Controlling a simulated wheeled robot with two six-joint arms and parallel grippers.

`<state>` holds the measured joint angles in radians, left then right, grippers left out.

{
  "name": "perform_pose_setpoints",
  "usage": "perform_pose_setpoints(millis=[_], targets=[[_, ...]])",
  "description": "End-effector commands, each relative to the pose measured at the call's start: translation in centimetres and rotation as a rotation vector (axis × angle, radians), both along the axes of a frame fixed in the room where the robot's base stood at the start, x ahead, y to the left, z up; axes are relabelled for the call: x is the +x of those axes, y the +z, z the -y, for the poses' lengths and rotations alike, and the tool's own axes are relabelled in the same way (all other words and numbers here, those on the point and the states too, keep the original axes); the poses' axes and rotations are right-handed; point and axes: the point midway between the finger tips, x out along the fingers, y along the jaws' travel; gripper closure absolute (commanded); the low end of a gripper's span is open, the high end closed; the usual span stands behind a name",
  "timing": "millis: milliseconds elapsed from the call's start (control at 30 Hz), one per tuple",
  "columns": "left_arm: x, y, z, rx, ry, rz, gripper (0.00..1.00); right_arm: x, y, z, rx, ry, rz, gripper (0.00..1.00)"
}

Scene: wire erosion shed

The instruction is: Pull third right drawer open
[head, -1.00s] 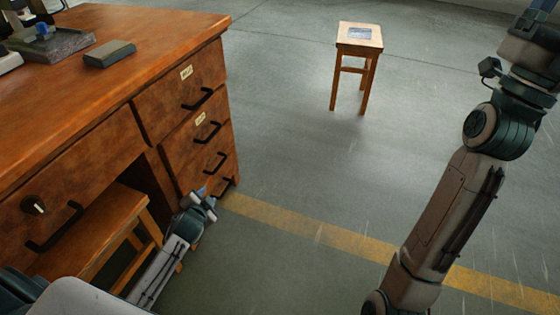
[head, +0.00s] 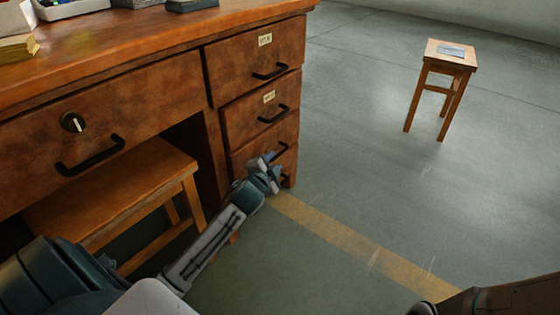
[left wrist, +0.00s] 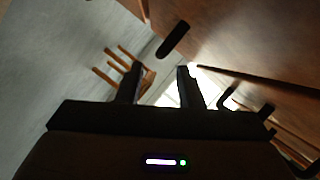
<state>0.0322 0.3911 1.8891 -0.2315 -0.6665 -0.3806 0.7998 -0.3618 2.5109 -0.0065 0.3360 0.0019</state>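The third right drawer (head: 242,156) is in the desk's right column, below two labelled drawers, and looks shut. My right gripper is out of view; only part of my right arm shows at the bottom right.
The first right drawer (head: 250,62) and second right drawer (head: 258,112) look shut. A wooden stool (head: 110,190) stands under the desk (head: 130,52), close to my left arm. Another stool (head: 450,56) stands farther off at the right. The floor (head: 350,165) right of the drawers is clear.

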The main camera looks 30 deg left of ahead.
Motion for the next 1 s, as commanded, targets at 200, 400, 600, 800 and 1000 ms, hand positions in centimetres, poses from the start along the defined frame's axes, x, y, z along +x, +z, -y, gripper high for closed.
perform_pose_setpoints(millis=[200, 400, 600, 800, 1000], targets=[[3.4, -1.2, -0.9, 0.000, 0.001, 0.002, 0.67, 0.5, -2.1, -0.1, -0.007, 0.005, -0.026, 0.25], [5.0, -1.3, -1.4, -0.001, 0.001, 0.001, 0.67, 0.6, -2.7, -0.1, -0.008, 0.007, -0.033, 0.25], [5.2, -1.3, -1.4, 0.001, 0.000, -0.002, 0.67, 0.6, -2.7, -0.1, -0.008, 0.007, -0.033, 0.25], [5.2, -1.3, -1.4, 0.000, 0.000, -0.001, 0.80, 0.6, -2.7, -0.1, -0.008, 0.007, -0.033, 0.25], [5.2, -1.3, -1.4, 0.000, -0.001, -0.001, 1.00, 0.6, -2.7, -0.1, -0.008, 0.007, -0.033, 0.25]])
